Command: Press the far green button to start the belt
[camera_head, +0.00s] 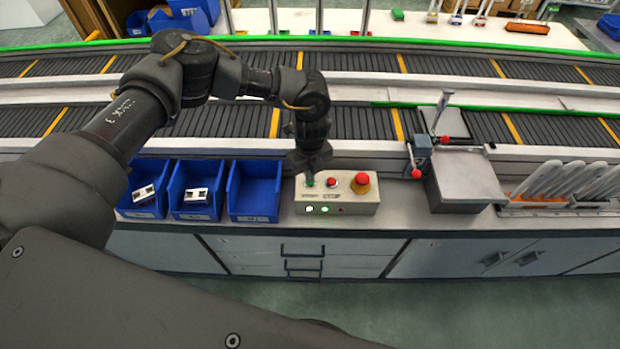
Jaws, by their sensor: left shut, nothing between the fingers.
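A beige control box (360,206) stands on the counter in front of the conveyor belt (360,123). A green button (309,184) is on its top at the left end, partly hidden by my left gripper. A small red button (332,182) and a large red mushroom button (360,183) sit to its right. On the box front, a white and a green light glow, beside a dull red one. My left gripper (308,174) is shut and empty, pointing down right at the green button; I cannot tell whether it touches it. My right gripper is not in view.
Several blue bins (254,192) stand left of the box, two holding small white parts. A metal fixture (463,180) with red knobs and a rack of clear tubes (567,185) stand to the right. A second belt runs behind.

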